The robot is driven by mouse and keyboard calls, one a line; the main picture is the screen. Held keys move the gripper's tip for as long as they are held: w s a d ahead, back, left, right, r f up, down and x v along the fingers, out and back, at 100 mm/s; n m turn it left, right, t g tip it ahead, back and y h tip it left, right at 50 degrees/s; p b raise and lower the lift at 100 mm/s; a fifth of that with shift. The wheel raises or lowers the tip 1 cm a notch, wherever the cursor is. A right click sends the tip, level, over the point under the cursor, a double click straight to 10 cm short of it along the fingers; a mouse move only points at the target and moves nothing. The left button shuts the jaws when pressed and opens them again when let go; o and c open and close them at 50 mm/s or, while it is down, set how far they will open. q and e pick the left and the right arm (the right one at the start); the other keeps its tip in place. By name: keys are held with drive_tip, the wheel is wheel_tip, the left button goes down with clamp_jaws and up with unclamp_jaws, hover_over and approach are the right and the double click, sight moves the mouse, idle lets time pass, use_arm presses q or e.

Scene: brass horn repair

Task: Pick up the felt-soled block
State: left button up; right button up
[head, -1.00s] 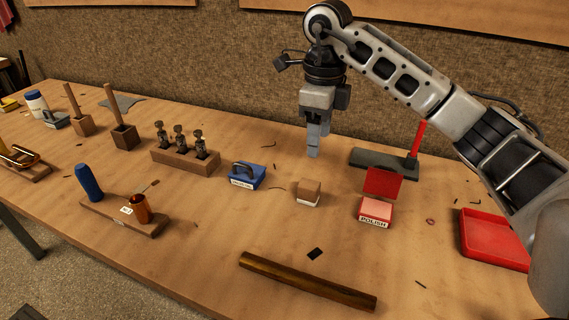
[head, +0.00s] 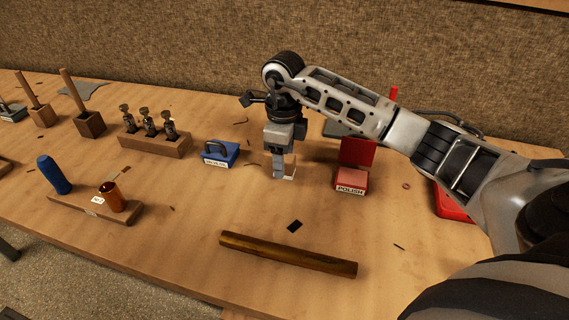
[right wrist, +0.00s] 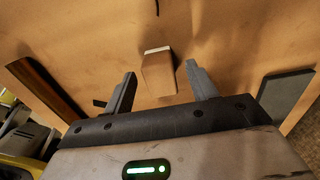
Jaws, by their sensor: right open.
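The felt-soled block (head: 290,171) is a small brown wooden block with a pale sole. It sits on the bench, and in the head view my right gripper (head: 279,174) partly hides it. In the right wrist view the block (right wrist: 158,73) shows in the gap between the two fingers of my right gripper (right wrist: 161,70). The jaws are apart with a gap on both sides of the block, and they do not visibly hold it. My left gripper is not in view.
A red polish box (head: 351,182) with its lid up stands just right of the block. A blue box with a handle (head: 220,153) is to the left. A red tray (head: 452,203) is partly behind my arm.

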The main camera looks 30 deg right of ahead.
wheel_tip(320, 180, down, 2)
drive_tip(key=shift+f, duration=0.1)
drive_tip(key=c, duration=1.1)
drive_tip(key=shift+o, duration=0.2)
drive_tip(key=shift+r, duration=0.6)
drive_tip(key=s+a+r, duration=0.3)
drive_tip(key=s+r, duration=0.9)
drive_tip(key=s, duration=0.1)
drive_tip(key=shift+s+a+b, duration=0.25)
drive_tip(key=shift+a+b, duration=0.1)
drive_tip(key=shift+b, duration=0.1)
